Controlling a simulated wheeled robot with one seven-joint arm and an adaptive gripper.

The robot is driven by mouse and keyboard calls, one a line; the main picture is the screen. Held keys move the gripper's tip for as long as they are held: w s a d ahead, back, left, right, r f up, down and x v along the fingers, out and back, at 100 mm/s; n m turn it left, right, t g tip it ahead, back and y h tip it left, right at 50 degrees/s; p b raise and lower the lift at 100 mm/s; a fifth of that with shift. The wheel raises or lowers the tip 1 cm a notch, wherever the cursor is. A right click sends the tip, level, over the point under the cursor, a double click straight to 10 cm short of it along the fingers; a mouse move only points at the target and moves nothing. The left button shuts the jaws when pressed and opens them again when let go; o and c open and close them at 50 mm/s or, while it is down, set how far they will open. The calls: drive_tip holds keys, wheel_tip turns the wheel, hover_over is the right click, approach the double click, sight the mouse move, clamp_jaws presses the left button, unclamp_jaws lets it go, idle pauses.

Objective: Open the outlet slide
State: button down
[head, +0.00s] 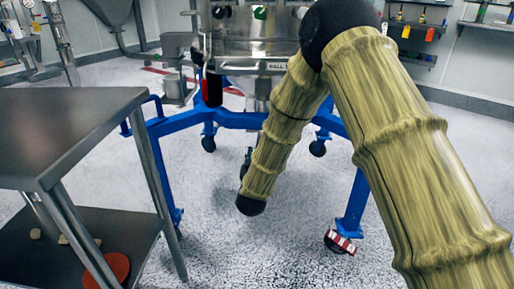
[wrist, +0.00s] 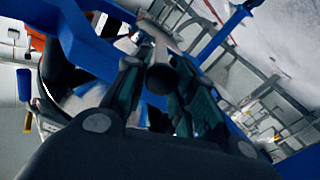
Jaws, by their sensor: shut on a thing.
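The steel sifter body (head: 235,45) stands at the top middle of the head view on a blue wheeled frame (head: 178,125). My arm crosses in front of it and hides much of its underside, so I cannot make out the outlet slide in that view. Only a small dark part of my gripper (head: 246,158) shows beside the arm, below the sifter. In the wrist view my gripper (wrist: 161,72) is closed around a dark round knob (wrist: 158,79), which sits between its fingers. Whether the knob belongs to the outlet slide is not clear from the picture.
A dark-topped steel table (head: 65,125) with a lower shelf stands at the left, close to the frame. Blue legs on casters (head: 318,148) surround the area under the sifter. Speckled floor (head: 280,245) lies open in front. Tool shelves (head: 425,30) line the right wall.

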drive_tip(key=c, duration=1.1)
unclamp_jaws()
drive_tip(key=shift+c, duration=0.2)
drive_tip(key=s+a, duration=0.1)
drive_tip(key=s, duration=1)
drive_tip(key=shift+s+a, duration=0.4)
drive_tip(key=shift+f, duration=0.15)
